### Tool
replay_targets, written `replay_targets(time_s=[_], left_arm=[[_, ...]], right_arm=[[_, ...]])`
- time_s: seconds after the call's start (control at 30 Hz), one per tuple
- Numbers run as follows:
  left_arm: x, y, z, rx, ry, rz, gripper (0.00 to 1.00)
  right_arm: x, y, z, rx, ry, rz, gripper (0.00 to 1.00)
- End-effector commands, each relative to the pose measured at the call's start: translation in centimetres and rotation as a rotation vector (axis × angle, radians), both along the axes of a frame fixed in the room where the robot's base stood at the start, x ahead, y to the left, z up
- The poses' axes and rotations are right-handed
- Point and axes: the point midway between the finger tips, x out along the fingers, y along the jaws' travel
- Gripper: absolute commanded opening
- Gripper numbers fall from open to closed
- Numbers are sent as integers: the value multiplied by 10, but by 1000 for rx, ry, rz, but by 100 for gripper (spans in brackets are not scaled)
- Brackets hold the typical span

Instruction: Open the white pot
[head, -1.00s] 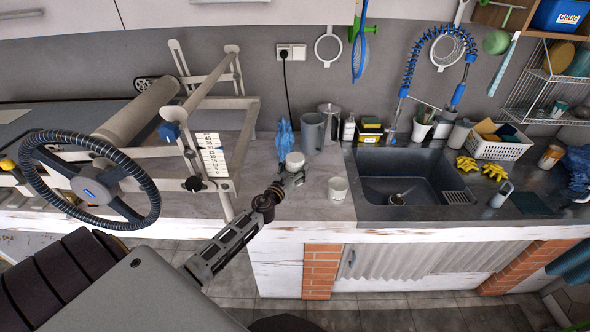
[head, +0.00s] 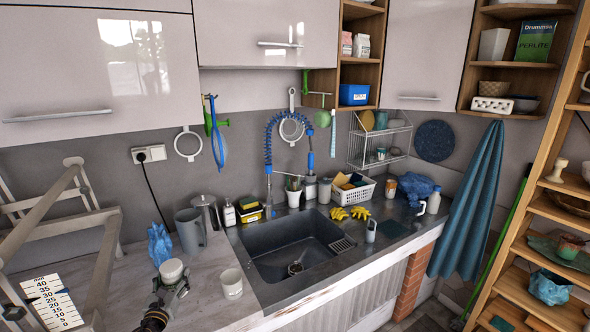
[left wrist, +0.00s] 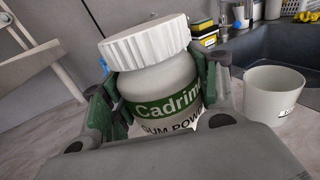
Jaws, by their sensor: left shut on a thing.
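A white pot (head: 172,269) with a green and white label reading "Cadrim..." and "gum powder" is at the lower left of the head view. In the left wrist view the pot (left wrist: 165,88) fills the middle, with its ribbed white lid (left wrist: 145,45) on top. My left gripper (head: 174,284) is shut around the pot's body, with green-padded fingers on both sides in the left wrist view (left wrist: 160,100). The pot's base is hidden by the gripper. My right gripper is in no view.
An open white cup (head: 232,284) stands just right of the pot. The dark sink (head: 288,250) is farther right. A machine frame (head: 75,250) stands at the left.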

Motion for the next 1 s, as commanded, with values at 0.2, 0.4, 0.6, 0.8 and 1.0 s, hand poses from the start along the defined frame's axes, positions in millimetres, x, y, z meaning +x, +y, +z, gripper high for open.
replay_targets(time_s=[0.2, 0.4, 0.6, 0.8, 1.0], left_arm=[[-2, 10, 15, 2, -4, 57, 17], [-4, 3, 34, -4, -4, 83, 17], [-6, -12, 53, -4, -4, 87, 17], [-13, -37, 69, -3, -2, 76, 17], [-29, -74, 72, -1, 0, 46, 17]], right_arm=[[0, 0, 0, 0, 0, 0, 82], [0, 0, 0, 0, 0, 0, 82], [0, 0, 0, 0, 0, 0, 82], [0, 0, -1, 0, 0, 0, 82], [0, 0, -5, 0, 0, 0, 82]])
